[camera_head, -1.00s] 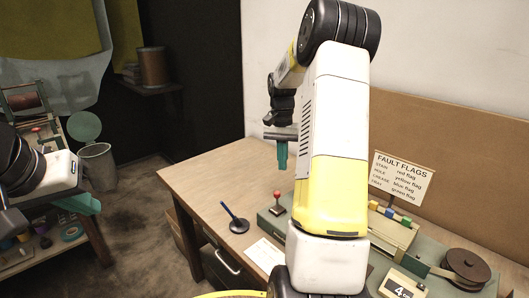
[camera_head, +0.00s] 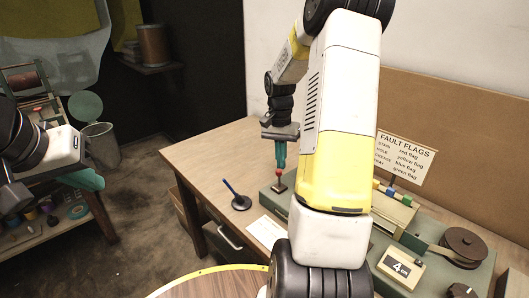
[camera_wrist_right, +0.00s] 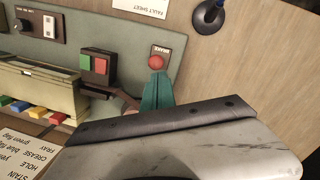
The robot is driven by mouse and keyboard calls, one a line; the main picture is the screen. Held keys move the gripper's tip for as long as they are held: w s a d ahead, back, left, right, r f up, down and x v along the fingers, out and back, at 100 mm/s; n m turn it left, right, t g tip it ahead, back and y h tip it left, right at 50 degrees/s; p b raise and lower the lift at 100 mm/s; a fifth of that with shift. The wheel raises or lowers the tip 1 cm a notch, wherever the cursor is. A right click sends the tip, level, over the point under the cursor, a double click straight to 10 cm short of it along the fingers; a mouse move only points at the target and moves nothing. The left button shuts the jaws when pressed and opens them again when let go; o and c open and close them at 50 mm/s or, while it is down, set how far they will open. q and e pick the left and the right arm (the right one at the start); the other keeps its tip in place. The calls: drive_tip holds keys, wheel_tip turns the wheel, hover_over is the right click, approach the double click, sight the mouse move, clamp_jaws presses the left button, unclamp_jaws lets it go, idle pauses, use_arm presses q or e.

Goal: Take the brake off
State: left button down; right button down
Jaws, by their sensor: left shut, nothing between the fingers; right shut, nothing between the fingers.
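The brake lever is a red ball knob (camera_wrist_right: 156,62) on a small dark plate (camera_wrist_right: 161,50) lettered BRAKE, on the grey-green machine panel. In the head view its plate (camera_head: 279,188) sits at the panel's left end. My right gripper (camera_wrist_right: 157,76) is shut, its teal fingertips right at the knob; contact cannot be told. In the head view my right gripper (camera_head: 281,166) points down directly over the lever and partly covers it. My left gripper (camera_head: 90,180) is shut and empty at the far left, away from the machine.
A red and green button box (camera_wrist_right: 97,65) stands beside the brake. A blue pen in a black stand (camera_head: 240,201) and a fault sheet (camera_head: 266,231) lie near the panel. The FAULT FLAGS sign (camera_head: 405,158) and a dark reel (camera_head: 463,244) are to the right.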

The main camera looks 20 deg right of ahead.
drive_tip(key=shift+s+a+r+h, duration=0.1)
drive_tip(key=shift+s+a+h, duration=0.05)
drive_tip(key=shift+a+h, duration=0.4)
drive_tip(key=shift+s+a+t, duration=0.3)
drive_tip(key=shift+s+a, duration=0.05)
drive_tip(key=shift+a, duration=0.45)
drive_tip(key=shift+s+a, duration=0.25)
drive_tip(key=shift+a, duration=0.15)
drive_tip(key=shift+f, duration=0.25)
